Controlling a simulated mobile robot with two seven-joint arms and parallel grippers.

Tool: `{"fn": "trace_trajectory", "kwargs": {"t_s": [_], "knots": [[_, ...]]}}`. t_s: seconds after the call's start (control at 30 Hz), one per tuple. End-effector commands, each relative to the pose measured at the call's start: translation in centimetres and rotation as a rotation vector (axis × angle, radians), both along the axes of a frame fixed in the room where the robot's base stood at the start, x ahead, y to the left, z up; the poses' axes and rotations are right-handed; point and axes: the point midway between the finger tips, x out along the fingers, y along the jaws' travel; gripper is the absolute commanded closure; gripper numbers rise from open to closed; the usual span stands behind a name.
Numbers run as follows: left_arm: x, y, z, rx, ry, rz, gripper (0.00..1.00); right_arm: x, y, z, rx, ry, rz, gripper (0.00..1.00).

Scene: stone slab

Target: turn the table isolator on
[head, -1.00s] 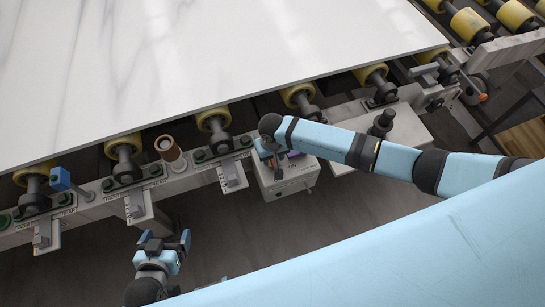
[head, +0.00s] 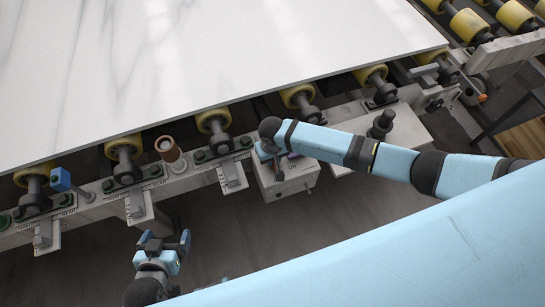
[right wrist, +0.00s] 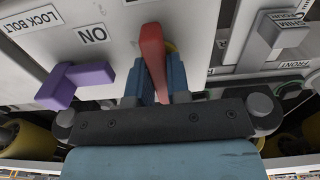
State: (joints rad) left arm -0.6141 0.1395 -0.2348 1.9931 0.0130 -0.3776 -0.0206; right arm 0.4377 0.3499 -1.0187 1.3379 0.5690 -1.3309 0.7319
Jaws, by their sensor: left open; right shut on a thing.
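The isolator is a light grey box (head: 288,184) on the front of the table frame, right of centre in the head view. In the right wrist view it carries an ON label (right wrist: 92,35), a red handle (right wrist: 152,55) and a purple lever (right wrist: 75,82) beside a LOCK BOLT label (right wrist: 34,18). My right gripper (right wrist: 156,82) is shut on the red handle, with a blue finger on either side. In the head view my right gripper (head: 267,151) is partly hidden by its own wrist. My left gripper (head: 165,241) is open and empty over the floor at lower left.
A white marble slab (head: 190,70) lies on yellow rollers (head: 213,121) above the frame. A brown cylinder (head: 168,149), a blue-topped post (head: 61,179) and several labelled brackets (head: 232,175) line the frame. A black knob (head: 382,123) stands right of the box. The floor in front is clear.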

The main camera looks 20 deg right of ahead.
Motion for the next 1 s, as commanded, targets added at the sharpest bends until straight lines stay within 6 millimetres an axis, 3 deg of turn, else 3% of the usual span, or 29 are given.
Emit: {"fn": "trace_trajectory", "kwargs": {"t_s": [0.27,1.0], "knots": [[0.0,0.0,1.7,0.0,0.0,0.0,0.06,-0.1,0.0,0.3,0.0,0.002,0.161,1.0],[0.1,0.2,4.9,0.003,-0.005,0.003,0.06,0.0,0.0,0.1,-0.001,0.002,0.86,1.0]]}}
